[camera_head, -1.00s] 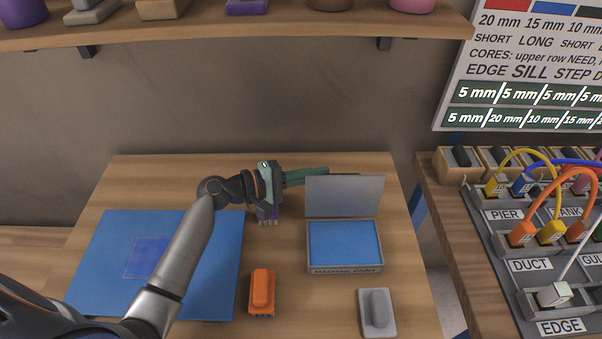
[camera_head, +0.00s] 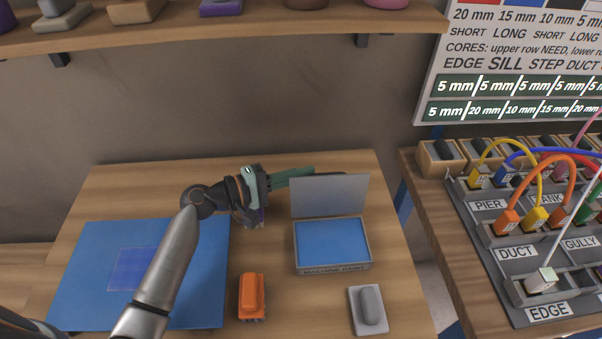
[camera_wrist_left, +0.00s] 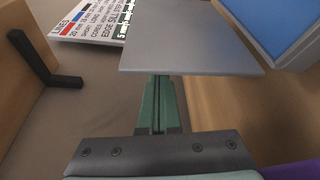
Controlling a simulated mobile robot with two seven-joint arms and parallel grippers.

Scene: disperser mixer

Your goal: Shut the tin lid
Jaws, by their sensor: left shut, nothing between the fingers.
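The tin (camera_head: 334,268), marked MACHINE PAINT, sits on the table with a blue inside. Its grey lid (camera_head: 329,196) stands open, upright along the tin's back edge. My left gripper (camera_head: 308,171) is shut and empty, its green fingers reaching behind the top left of the lid. In the left wrist view the lid (camera_wrist_left: 190,40) covers the tips of my left gripper's fingers (camera_wrist_left: 158,100), and the blue of the tin (camera_wrist_left: 280,25) shows beyond it. I cannot tell whether the fingers touch the lid. My right gripper is not in view.
An orange block-like tool (camera_head: 251,297) and a grey one (camera_head: 368,309) lie in front of the tin. A blue mat (camera_head: 75,270) covers the table's left. A shelf (camera_head: 200,38) hangs above. A panel with cables (camera_head: 480,235) stands at the right.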

